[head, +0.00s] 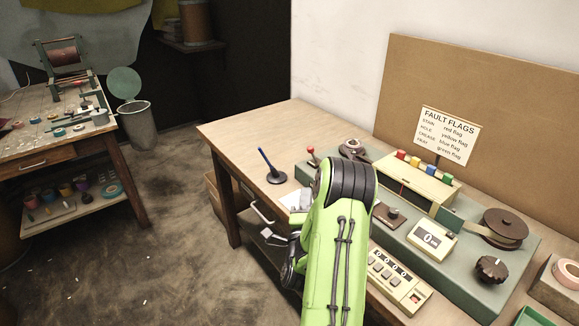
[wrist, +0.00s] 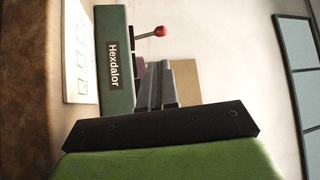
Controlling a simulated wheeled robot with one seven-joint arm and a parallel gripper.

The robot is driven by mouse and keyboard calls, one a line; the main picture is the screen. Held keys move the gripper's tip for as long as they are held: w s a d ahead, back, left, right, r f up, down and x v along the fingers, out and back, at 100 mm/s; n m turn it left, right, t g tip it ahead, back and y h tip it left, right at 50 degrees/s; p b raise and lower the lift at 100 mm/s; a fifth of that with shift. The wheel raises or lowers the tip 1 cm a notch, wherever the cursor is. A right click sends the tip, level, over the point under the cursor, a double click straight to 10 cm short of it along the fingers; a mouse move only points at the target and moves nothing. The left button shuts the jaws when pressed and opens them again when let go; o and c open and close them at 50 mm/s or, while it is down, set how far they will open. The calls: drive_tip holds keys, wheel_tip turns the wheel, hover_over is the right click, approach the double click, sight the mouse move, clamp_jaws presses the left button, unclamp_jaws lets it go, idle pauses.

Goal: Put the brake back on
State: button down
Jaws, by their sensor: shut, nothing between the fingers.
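The brake appears to be the small lever with a red knob (head: 310,150) at the far left corner of the green winding machine (head: 455,278). In the wrist view the red-knobbed lever (wrist: 159,31) stands out from the machine's end, beyond the fingertips and apart from them. My gripper (wrist: 158,70) is shut and empty, its two dark fingers together beside the green end face marked "Hexdalor" (wrist: 113,65). In the head view my green arm hides part of the machine's left side, and the fingertips cannot be made out.
On the machine stand a cream box (head: 418,182) with coloured buttons, a counter (head: 432,240), a brown reel (head: 505,226) and a dark knob (head: 491,268). A blue pen in a stand (head: 271,168) is on the bench, left of the machine. The bench's far left corner is clear.

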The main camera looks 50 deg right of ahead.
sight(311, 151)
drive_tip(key=shift+r, duration=0.1)
drive_tip(key=shift+w+d, duration=0.1)
drive_tip(key=shift+d, duration=0.1)
drive_tip(key=x, duration=1.3)
drive_tip(key=shift+w+d+r+p, duration=0.1)
drive_tip(key=shift+w+d+p, duration=0.15)
drive_tip(key=shift+p, duration=0.1)
